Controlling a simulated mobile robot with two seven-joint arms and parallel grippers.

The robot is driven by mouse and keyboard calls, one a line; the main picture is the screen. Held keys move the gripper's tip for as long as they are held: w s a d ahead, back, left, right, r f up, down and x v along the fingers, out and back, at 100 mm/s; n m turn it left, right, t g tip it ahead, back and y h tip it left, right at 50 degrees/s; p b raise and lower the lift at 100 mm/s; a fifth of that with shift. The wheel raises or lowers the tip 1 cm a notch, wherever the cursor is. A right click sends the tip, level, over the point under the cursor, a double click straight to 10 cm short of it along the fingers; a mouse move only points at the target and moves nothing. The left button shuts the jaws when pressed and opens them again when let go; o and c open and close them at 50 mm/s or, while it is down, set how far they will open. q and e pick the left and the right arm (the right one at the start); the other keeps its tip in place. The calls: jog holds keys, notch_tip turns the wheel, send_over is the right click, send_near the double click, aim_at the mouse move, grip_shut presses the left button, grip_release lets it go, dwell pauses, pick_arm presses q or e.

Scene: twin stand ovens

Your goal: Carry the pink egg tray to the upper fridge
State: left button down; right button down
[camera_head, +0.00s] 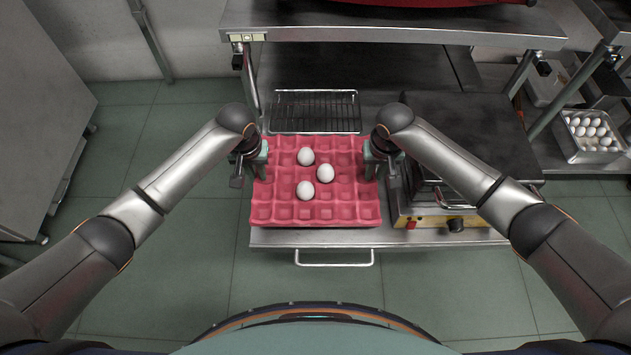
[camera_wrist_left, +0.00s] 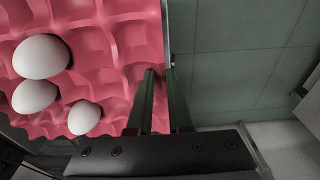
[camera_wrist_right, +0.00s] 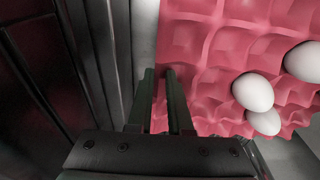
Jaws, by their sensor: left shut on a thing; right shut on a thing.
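The pink egg tray (camera_head: 343,212) lies flat over a steel work surface, with three white eggs (camera_head: 306,190) in its cups. My left gripper (camera_head: 258,170) is shut on the tray's left edge, and my right gripper (camera_head: 372,170) is shut on its right edge. In the left wrist view the left fingers (camera_wrist_left: 160,100) straddle the tray rim, and the tray (camera_wrist_left: 125,45) fills the left side. In the right wrist view the right fingers (camera_wrist_right: 163,100) are at the rim of the tray (camera_wrist_right: 220,50). I cannot tell whether the tray touches the surface. No fridge can be made out for certain.
A black wire rack (camera_head: 315,112) lies just behind the tray. A steel appliance with a black knob (camera_head: 455,225) stands close on the right. A steel shelf (camera_head: 400,33) overhangs the back. A container of eggs (camera_head: 590,135) stands far right. Green floor is open at left.

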pick_arm(q)
jog(key=shift+r, duration=0.1)
pick_arm(e)
jog(key=shift+r, duration=0.1)
dwell(0.6)
